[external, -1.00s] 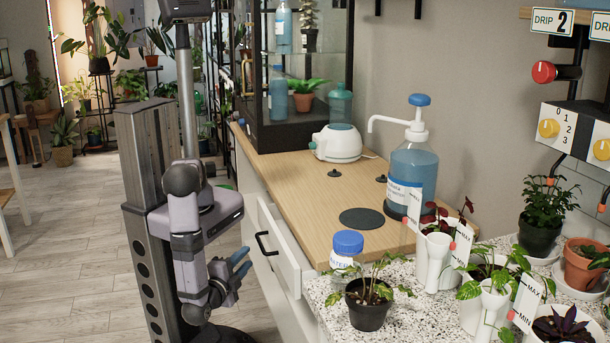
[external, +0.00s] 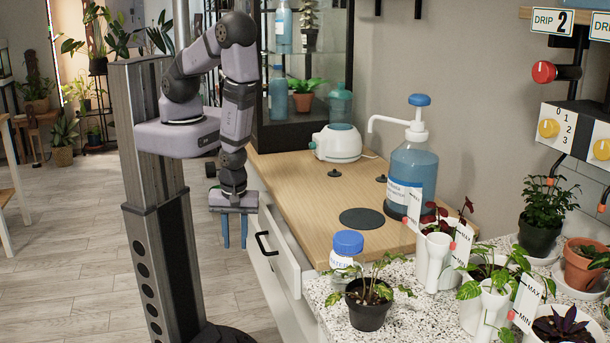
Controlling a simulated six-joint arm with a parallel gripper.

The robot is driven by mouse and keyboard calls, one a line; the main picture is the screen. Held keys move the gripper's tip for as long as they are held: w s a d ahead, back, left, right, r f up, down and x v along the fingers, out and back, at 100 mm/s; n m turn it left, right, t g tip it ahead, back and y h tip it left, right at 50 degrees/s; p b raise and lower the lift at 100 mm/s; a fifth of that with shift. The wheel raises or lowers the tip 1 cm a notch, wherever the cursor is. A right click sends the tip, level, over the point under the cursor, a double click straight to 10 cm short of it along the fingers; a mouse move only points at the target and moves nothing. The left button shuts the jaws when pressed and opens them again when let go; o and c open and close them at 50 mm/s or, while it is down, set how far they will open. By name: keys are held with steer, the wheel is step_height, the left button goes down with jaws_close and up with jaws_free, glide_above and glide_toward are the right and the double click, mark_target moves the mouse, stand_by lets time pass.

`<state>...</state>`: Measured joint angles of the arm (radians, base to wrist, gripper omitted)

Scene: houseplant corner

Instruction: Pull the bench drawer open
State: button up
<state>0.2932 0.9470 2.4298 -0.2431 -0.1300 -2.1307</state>
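The bench drawer (external: 286,248) is in the white front of the wooden-topped bench. Its front looks slightly out from the cabinet at the near end. Its black bar handle (external: 262,243) faces left toward the floor space. My gripper (external: 235,246) points straight down in front of the bench, its two blue fingers parted with a gap between them. It looks empty. In the picture it is just left of the handle and apart from it; the depth between them is hard to judge.
The wooden bench top (external: 311,207) bears a large blue pump bottle (external: 411,170) and a white device (external: 339,143). A glass cabinet (external: 306,75) stands behind. A speckled counter (external: 330,295) with several potted plants is at the near right.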

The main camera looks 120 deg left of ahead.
mark_target(262, 246)
steer(key=w+a+r+n+t+y+p, duration=0.1)
steer(key=w+a+r+n+t+p, duration=0.25)
steer(key=r, duration=0.25)
steer(key=shift+g, duration=0.45)
steer(key=shift+w+a+f, duration=0.2)
steer(key=shift+a+f, duration=0.1)
steer(key=shift+f, duration=0.95)
steer(key=shift+w+a+f, duration=0.15)
steer(key=shift+a+f, duration=0.15)
steer(key=shift+f, duration=0.95)
steer(key=shift+w+a+f, duration=0.2)
steer(key=shift+a+f, duration=0.1)
steer(key=shift+f, duration=0.95)
jaws_close()
